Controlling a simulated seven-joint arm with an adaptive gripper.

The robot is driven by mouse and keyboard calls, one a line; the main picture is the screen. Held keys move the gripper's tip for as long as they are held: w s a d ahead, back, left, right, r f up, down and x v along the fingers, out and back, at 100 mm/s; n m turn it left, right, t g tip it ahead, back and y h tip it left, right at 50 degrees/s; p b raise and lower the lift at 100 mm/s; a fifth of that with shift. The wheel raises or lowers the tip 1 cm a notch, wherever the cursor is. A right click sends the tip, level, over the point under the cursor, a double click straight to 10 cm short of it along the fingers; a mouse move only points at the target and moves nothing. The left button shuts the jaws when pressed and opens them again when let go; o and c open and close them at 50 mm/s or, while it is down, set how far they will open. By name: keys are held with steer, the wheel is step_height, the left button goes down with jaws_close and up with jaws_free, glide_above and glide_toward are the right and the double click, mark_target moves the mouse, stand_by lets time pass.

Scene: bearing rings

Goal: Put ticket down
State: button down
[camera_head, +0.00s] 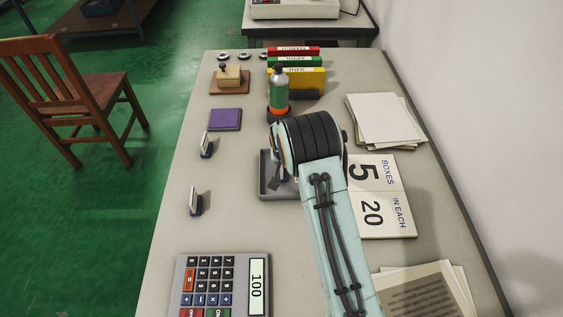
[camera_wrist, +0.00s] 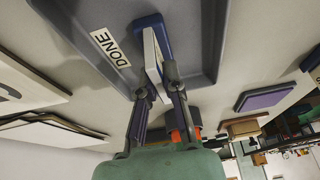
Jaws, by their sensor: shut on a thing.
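My gripper (camera_wrist: 157,84) is shut on a ticket (camera_wrist: 154,48), a white card in a dark blue holder. In the wrist view the ticket is over the grey tray (camera_wrist: 84,48), beside its white DONE label (camera_wrist: 110,46). Whether the ticket touches the tray floor I cannot tell. In the head view the tray (camera_head: 265,190) is mid-table, and my arm hides the held ticket and most of the gripper.
A calculator (camera_head: 226,285) reading 100 lies in front. A "5 boxes, 20 in each" card (camera_head: 384,216) and papers (camera_head: 383,120) lie right. A purple pad (camera_head: 225,119), stamp (camera_head: 229,78), green bottle (camera_head: 278,95) and binders (camera_head: 300,76) are behind. The left-middle table is mostly clear.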

steer(key=c, duration=1.2)
jaws_free()
steer(key=s+d+r+g, duration=0.1)
steer(key=s+r, duration=0.4)
steer(key=r, duration=0.3)
steer(key=s+d+r, duration=0.1)
steer(key=s+r, duration=0.5)
steer(key=r, duration=0.3)
steer(key=s+d+r+g, duration=0.1)
steer(key=s, duration=0.8)
steer(key=s+d+r+g, duration=0.1)
steer(key=s+d+r, duration=0.1)
steer(key=s, duration=0.7)
steer(key=s+d+r+n+g, duration=0.1)
steer(key=s, duration=0.9)
steer(key=shift+d+r+g+y, duration=0.15)
steer(key=shift+d+g+y, duration=0.05)
steer(key=shift+g+y, duration=0.2)
